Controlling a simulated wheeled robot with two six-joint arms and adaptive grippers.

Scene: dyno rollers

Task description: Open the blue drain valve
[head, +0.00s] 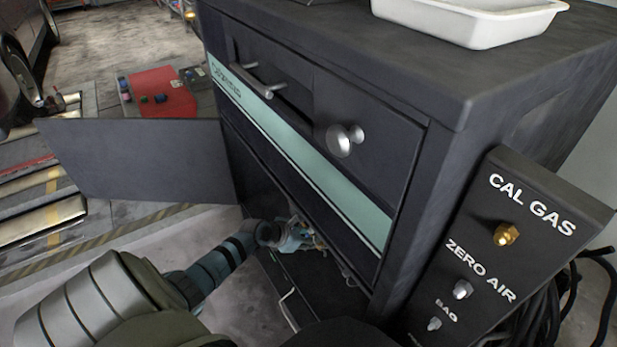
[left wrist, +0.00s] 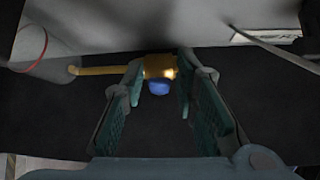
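The drain valve shows in the left wrist view as a brass body (left wrist: 159,67) with a blue handle (left wrist: 158,88) below it. A yellow-brass pipe (left wrist: 100,71) runs left from it. My left gripper (left wrist: 161,76) is open, with one teal-padded finger on each side of the valve. I cannot tell whether either finger touches the handle. In the head view my left gripper (head: 295,237) reaches into the low opening of the dark cabinet (head: 385,160); the valve is hidden there. My right gripper is not in view.
An open door panel (head: 135,160) stands out left of the cabinet, above my left arm. A drawer with a round knob (head: 344,140) is above the opening. A CAL GAS panel (head: 510,240) is at right, with black hoses (head: 560,310) beside it. A white tray (head: 470,22) sits on top.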

